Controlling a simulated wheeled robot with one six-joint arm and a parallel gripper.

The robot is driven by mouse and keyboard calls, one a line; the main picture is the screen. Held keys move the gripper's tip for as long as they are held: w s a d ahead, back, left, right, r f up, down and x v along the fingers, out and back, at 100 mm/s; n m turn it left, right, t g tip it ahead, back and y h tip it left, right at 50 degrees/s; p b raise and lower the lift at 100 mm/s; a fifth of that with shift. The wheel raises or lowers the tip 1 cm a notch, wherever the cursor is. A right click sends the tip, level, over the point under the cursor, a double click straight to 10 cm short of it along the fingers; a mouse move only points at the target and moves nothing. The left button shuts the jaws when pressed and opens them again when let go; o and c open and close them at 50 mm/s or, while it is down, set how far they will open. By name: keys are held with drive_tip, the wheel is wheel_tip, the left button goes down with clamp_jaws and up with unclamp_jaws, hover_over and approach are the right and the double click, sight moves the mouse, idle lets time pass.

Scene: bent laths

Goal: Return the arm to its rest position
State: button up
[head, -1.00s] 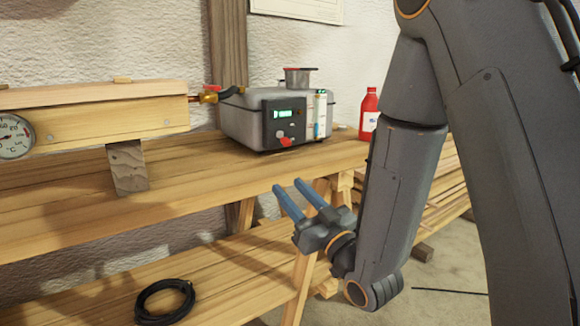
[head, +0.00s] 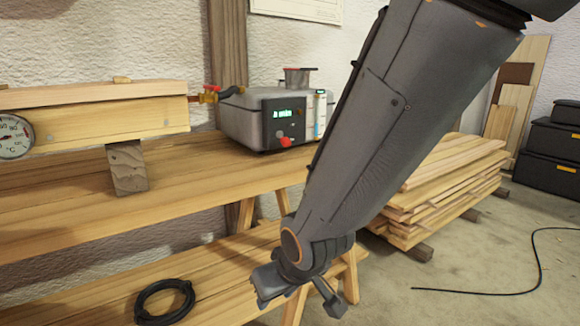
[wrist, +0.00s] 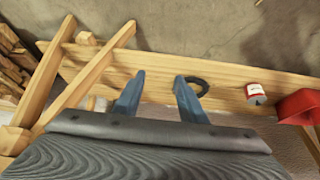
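My gripper (wrist: 160,76) points down over the lower shelf in the wrist view. Its two blue fingers stand apart with nothing held between them, so it is open. In the head view my grey arm reaches down across the middle, with the wrist end (head: 270,284) low beside the trestle leg.
A bench (head: 70,212) carries a wooden box with a dial (head: 14,136) and a grey steamer (head: 245,117). A black cable coil (head: 165,303) lies on the lower shelf. Stacked boards (head: 450,172), black cases (head: 552,137) and a floor cable (head: 538,270) are at right.

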drive_tip(key=s+d+r+g+h, duration=0.1)
drive_tip(key=s+g, duration=0.2)
drive_tip(key=s, duration=0.4)
drive_tip(key=s+d+g+h, duration=0.1)
drive_tip(key=s+d+g, duration=0.1)
drive_tip(key=s, duration=0.5)
drive_tip(key=d+r+m+p, duration=0.3)
drive_tip(key=d+r+p, duration=0.6)
drive_tip(key=r+p, duration=0.3)
drive_tip(key=d+r+m+h+p, duration=0.1)
drive_tip(key=d+r+m+p, duration=0.2)
drive_tip(key=d+r+p, duration=0.7)
drive_tip(key=shift+s+r+p, duration=0.3)
drive_tip(key=shift+r+p, duration=1.25)
drive_tip(key=shift+p, duration=0.9)
